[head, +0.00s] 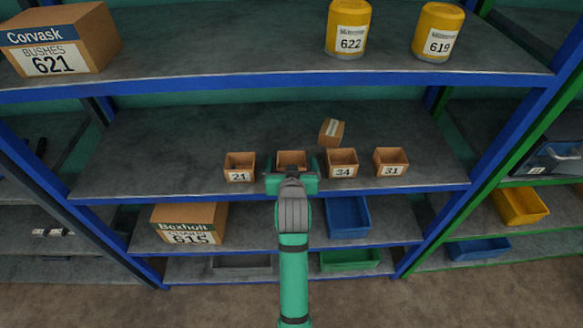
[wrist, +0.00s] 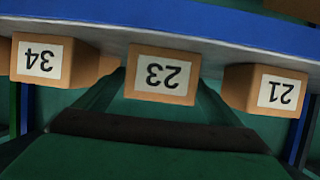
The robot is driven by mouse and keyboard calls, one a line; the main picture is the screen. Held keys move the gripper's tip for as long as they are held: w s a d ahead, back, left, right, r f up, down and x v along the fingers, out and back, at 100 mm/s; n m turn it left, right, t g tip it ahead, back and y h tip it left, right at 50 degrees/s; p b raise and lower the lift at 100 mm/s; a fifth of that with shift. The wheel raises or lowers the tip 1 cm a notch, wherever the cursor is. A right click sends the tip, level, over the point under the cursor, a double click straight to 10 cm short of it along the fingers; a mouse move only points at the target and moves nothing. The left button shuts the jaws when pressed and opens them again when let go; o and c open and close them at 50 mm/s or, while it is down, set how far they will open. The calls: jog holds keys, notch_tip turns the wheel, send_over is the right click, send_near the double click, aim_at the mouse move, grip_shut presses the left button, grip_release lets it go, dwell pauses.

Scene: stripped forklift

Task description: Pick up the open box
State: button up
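Several small open brown boxes stand in a row on the middle shelf: box 21 (head: 239,167), box 23 (head: 291,157), box 34 (head: 342,163) and box 31 (head: 391,162). My gripper (head: 292,174) is open in front of box 23 and hides its label in the head view. In the wrist view, which is upside down, box 23 (wrist: 162,74) sits centred between my two spread fingers. I cannot tell whether the fingers touch it. Box 34 (wrist: 52,61) and box 21 (wrist: 266,90) stand to either side.
A small closed carton (head: 331,131) lies turned behind box 34. The blue shelf edge (head: 400,190) runs below the row. The upper shelf holds a large carton 621 (head: 60,40) and yellow canisters (head: 347,28). Carton 615 (head: 189,223) and a blue bin (head: 348,217) are below.

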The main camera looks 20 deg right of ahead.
jog(key=c, duration=1.1)
jog(key=shift+r, duration=0.2)
